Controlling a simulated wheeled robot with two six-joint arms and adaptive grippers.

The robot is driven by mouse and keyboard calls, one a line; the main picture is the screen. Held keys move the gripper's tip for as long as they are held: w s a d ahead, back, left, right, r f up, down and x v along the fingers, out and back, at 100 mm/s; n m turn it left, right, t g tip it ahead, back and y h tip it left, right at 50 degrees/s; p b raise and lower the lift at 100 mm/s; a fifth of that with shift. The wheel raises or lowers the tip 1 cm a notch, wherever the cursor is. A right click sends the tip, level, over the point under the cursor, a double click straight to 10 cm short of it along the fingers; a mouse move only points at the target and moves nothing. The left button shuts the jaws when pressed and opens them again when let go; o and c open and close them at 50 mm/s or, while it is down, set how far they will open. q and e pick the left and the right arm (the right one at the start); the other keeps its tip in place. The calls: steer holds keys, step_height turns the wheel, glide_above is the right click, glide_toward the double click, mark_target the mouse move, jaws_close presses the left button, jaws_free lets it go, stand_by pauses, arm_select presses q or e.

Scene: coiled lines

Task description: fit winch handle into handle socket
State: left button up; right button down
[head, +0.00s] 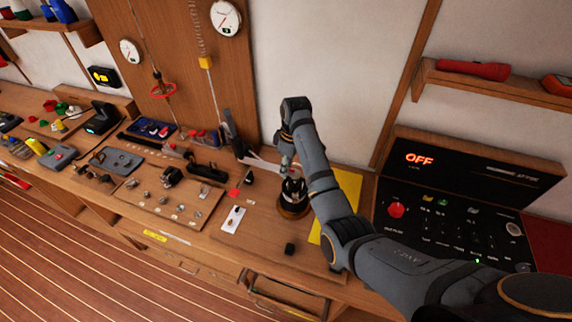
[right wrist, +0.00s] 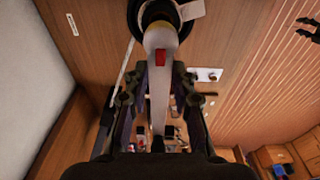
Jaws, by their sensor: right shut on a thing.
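My right gripper (head: 287,164) hangs above the dark round winch (head: 291,207) on the bench. In the right wrist view the gripper (right wrist: 153,92) is shut on the winch handle (right wrist: 160,105), a pale grey lever with a red mark near its rounded end. The handle's lever (head: 262,165) also shows in the head view, reaching left from the gripper. In the right wrist view the rounded end overlaps the near edge of the winch (right wrist: 143,14). The handle socket is hidden, and I cannot tell whether the handle touches it.
A yellow sheet (head: 347,190) lies behind my right arm. A black control panel (head: 440,222) stands at right. Boards with small parts fill the bench's left side.

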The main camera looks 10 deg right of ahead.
steer(key=shift+f, duration=0.65)
steer(key=shift+s+f, duration=0.1)
steer(key=shift+f, duration=0.05)
steer(key=c, duration=1.3)
jaws_free()
steer(key=shift+o, duration=0.4)
steer(key=o, duration=0.5)
